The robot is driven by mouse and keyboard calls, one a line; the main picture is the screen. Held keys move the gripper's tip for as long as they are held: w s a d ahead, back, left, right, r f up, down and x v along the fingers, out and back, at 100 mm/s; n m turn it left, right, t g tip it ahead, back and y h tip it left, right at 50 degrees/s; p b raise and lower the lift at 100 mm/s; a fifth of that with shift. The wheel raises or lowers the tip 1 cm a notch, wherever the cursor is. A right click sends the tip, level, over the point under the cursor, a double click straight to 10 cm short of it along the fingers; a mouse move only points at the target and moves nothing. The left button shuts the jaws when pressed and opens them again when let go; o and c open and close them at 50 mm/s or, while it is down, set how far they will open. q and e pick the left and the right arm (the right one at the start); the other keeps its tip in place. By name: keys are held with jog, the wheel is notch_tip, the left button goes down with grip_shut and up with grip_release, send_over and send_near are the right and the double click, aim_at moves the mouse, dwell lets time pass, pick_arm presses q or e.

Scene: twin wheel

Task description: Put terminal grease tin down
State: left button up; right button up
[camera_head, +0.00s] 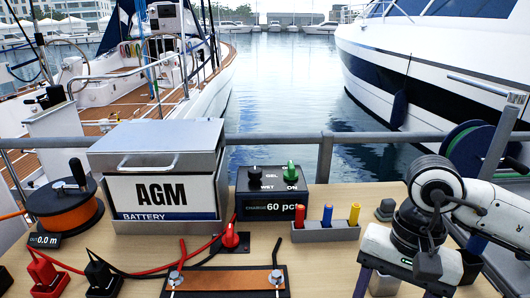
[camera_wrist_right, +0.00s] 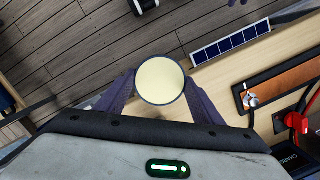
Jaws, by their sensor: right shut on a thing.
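The terminal grease tin (camera_wrist_right: 161,79) shows in the right wrist view as a round tin with a cream top and a dark rim. It sits between the two dark fingers of my right gripper (camera_wrist_right: 161,92), which is shut on it. In the head view my right gripper (camera_head: 397,288) points down at the front right of the table, its fingers partly cut off by the lower edge. My left gripper is not in view.
The wooden table (camera_head: 330,258) carries an AGM battery box (camera_head: 160,172), a charger (camera_head: 270,196), a grey holder with coloured pegs (camera_head: 325,233), a cable reel (camera_head: 66,206) and a brown strip with terminals (camera_head: 226,281). A solar panel strip (camera_wrist_right: 232,42) lies near the table edge. A railing (camera_head: 300,138) runs behind.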

jog(key=n, duration=0.2)
jog(key=d+n, duration=0.1)
jog(key=n, duration=0.1)
jog(key=s+n+h, duration=0.1)
jog(key=n, duration=0.1)
jog(key=shift+d+f+n, duration=0.2)
jog(key=shift+f+n, duration=0.1)
jog(key=shift+f, duration=0.1)
